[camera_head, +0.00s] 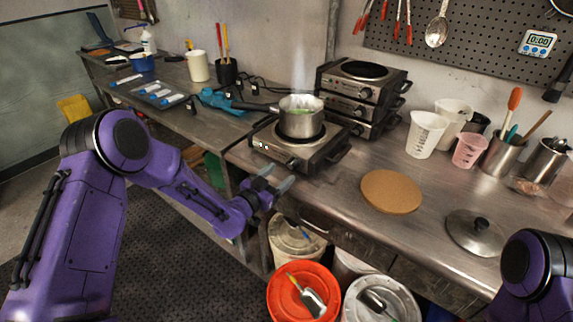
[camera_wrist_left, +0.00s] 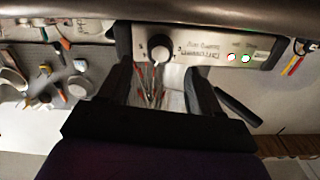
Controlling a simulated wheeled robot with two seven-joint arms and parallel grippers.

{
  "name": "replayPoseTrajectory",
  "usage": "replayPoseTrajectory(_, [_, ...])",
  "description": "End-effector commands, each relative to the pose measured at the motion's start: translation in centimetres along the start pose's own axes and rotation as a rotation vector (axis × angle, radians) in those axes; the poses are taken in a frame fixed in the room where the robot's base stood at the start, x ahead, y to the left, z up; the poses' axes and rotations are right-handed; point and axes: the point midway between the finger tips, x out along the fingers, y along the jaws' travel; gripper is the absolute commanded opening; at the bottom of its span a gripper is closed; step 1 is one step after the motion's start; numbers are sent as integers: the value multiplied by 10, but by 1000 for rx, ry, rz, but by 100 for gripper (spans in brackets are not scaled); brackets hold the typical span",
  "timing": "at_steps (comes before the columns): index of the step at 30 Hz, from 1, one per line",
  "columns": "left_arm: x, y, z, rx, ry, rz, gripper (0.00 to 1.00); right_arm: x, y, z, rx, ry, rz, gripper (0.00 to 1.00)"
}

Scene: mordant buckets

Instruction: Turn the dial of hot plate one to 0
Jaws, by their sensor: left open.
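A hot plate (camera_head: 322,158) with a grey front panel stands at the bench's front edge. A steaming steel saucepan (camera_head: 301,121) sits on it. A red and a green light glow on the panel. My left gripper (camera_head: 274,182) is open just in front of the panel. In the wrist view its fingers (camera_wrist_left: 160,78) stand either side below the dial, apparently not touching it. The dial's setting is too small to read. My right gripper is out of view.
Several stacked hot plates (camera_head: 362,90) stand behind. A cork mat (camera_head: 391,191) and a pan lid (camera_head: 475,232) lie to the right. A red bucket (camera_head: 272,297) stands below the bench edge. The saucepan's handle (camera_head: 254,106) points left.

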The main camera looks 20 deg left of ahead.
Motion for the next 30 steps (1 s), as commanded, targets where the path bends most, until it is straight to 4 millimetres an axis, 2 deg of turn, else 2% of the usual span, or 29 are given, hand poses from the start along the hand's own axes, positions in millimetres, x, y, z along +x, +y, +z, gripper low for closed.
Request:
replayPoseTrajectory(3, [24,0,-1,0,-2,-1,64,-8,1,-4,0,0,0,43])
replayPoseTrajectory(6, [37,0,0,-1,-2,-1,64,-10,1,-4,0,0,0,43])
replayPoseTrajectory(10, [44,0,1,-2,-3,-1,64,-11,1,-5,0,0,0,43])
replayPoseTrajectory(16, [45,0,1,-3,-3,-1,64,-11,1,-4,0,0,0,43])
replayPoseTrajectory(17, [45,0,1,-3,-3,-1,61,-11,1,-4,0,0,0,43])
replayPoseTrajectory(21, [45,0,1,-3,-3,-1,15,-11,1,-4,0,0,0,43])
replayPoseTrajectory(22, [45,0,1,-3,-3,-1,8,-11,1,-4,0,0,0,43])
replayPoseTrajectory(30, [45,0,2,-20,-3,-2,8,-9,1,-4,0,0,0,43])
